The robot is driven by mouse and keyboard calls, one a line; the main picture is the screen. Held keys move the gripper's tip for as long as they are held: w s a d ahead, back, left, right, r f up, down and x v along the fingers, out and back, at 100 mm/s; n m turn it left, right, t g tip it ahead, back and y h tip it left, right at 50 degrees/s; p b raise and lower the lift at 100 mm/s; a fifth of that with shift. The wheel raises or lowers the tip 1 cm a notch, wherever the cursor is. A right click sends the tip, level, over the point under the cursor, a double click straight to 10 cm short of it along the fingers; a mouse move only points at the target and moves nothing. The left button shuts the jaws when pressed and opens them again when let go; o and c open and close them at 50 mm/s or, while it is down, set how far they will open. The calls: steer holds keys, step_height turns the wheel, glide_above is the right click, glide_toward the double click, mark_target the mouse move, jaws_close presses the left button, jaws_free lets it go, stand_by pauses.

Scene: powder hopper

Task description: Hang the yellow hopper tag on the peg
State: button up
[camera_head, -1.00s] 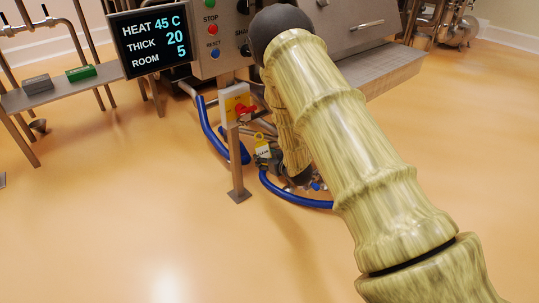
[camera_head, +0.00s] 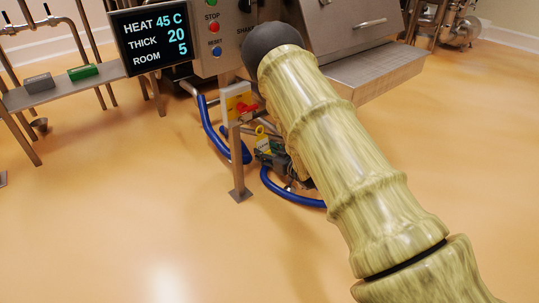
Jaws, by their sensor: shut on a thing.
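The yellow hopper tag (camera_head: 263,143) hangs small and upright, just right of the metal post. My gripper (camera_head: 268,154) is shut on the tag near its lower part, low behind my arm. The gripper's dark fingers are small and partly hidden by my arm, so the exact grip is hard to see. A red handle on a yellow and white plate (camera_head: 238,104) sits on top of the post (camera_head: 236,165), up and left of the tag. I cannot make out the peg clearly.
Blue hoses (camera_head: 289,195) curve along the floor around the post and under the gripper. A control panel (camera_head: 215,35) and a display (camera_head: 151,39) stand behind. A bench (camera_head: 115,72) with a grey and a green block is at left. The front floor is clear.

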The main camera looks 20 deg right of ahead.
steer(key=b+x, duration=0.3)
steer(key=x, duration=0.5)
stand_by(1.1)
steer(key=shift+w, duration=0.1)
stand_by(0.6)
steer(key=o, duration=1.1)
steer(key=shift+o, duration=0.2)
